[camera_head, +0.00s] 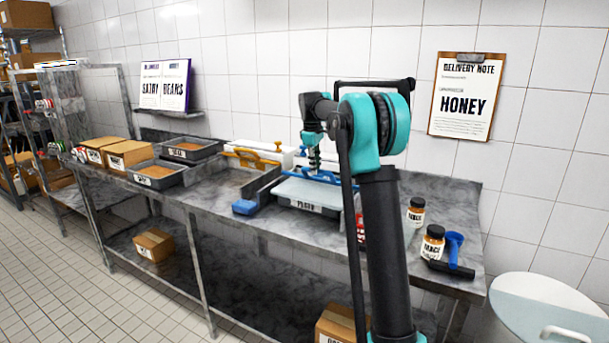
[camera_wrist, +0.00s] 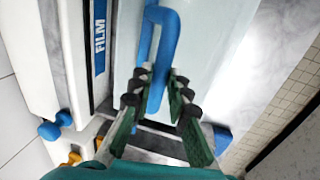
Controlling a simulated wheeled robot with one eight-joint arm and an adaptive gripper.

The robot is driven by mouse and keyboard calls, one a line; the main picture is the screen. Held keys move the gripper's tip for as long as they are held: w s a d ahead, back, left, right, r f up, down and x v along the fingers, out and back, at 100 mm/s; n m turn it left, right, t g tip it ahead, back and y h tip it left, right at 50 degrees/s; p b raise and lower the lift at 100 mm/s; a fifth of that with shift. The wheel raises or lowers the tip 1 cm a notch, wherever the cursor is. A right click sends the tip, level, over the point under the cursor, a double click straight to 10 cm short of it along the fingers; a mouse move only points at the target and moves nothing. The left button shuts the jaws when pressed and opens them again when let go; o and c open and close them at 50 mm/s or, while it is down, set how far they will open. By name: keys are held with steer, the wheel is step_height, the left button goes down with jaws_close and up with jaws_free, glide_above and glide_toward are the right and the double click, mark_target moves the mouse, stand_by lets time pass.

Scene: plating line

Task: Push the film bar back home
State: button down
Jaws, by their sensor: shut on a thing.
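The blue film bar (camera_wrist: 150,50) has a loop-shaped handle that shows in the wrist view. In the head view the blue bar (camera_head: 322,177) lies along the back edge of the pesto tray (camera_head: 305,207). Pale film (camera_wrist: 205,50) spreads out from beside the bar and covers the tray. The white film dispenser (camera_wrist: 68,60) with its blue FILM label is left of the bar in the wrist view. My gripper (camera_wrist: 160,82) is shut on the handle, which shows between its fingers. In the head view my gripper (camera_head: 314,163) is partly hidden by my arm.
A yellow bar (camera_head: 250,157) on another white dispenser is to the left. Grey trays (camera_head: 158,174) and cardboard boxes (camera_head: 128,153) stand further left. Two jars (camera_head: 432,243) and a blue-headed tool (camera_head: 454,242) are at the right end of the bench.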

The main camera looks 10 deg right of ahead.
steer(key=w+d, duration=0.4)
steer(key=w, duration=0.3)
steer(key=shift+d, duration=0.4)
steer(key=shift+w, duration=0.1)
steer(key=c, duration=1.5)
jaws_free()
steer(key=shift+d, duration=0.1)
steer(key=shift+o, duration=0.3)
steer(key=shift+r, duration=0.1)
step_height(320, 180, up, 12)
steer(key=s+a, duration=0.1)
steer(key=s, duration=0.1)
steer(key=shift+a+f, duration=0.2)
